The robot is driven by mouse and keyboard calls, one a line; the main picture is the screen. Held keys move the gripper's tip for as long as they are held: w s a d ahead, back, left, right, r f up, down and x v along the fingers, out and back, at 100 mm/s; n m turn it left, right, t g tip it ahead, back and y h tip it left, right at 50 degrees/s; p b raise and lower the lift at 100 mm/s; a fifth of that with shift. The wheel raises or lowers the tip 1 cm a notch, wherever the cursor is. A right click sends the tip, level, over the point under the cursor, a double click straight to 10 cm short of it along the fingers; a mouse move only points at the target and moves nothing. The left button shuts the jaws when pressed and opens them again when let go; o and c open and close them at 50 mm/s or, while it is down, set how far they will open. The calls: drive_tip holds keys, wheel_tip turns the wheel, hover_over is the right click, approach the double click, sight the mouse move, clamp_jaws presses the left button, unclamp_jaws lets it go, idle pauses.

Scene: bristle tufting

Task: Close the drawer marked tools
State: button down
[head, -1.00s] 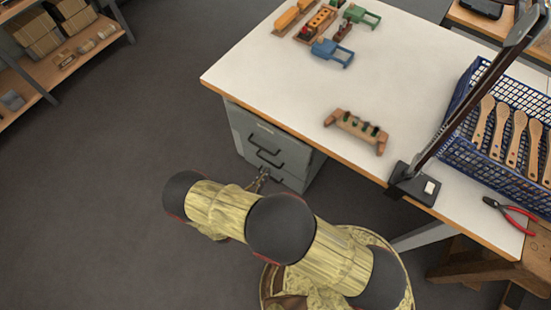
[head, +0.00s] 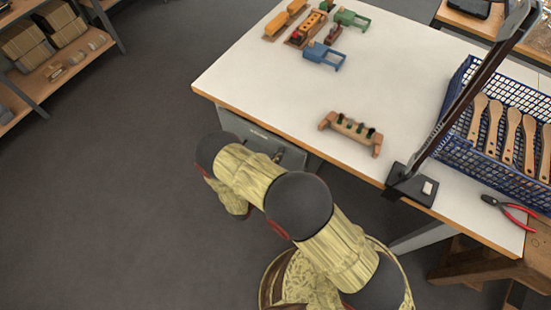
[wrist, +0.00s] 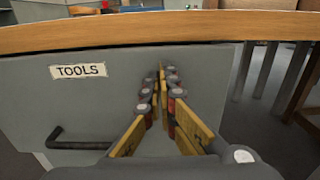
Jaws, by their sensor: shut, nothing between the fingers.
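The drawer marked TOOLS (wrist: 75,105) fills much of the wrist view as a flat grey front just under the bench edge. Its white label (wrist: 78,71) is at upper left and its dark bar handle (wrist: 80,144) at lower left. My gripper (wrist: 161,75) is shut and empty, its fingertips in front of the right half of that front, right of the handle. I cannot tell whether they touch it. How far the drawer stands out is unclear.
The white bench top (head: 270,80) with its wooden edge overhangs the cabinet. On it are toy trains, a wooden peg rack (head: 350,133), a lamp base (head: 410,185), a blue basket (head: 480,165) of brushes and red pliers (head: 510,208). Open floor lies left.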

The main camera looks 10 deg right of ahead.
drive_tip(key=x, duration=0.5)
drive_tip(key=shift+b, duration=0.3)
drive_tip(key=shift+a, duration=0.1)
drive_tip(key=shift+s+a, duration=0.25)
drive_tip(key=p, duration=0.1)
approach(283, 146)
wheel_tip(283, 146, down, 2)
drive_tip(key=s+a, duration=0.2)
drive_tip(key=shift+w+d, duration=0.1)
drive_tip(key=shift+d, duration=0.1)
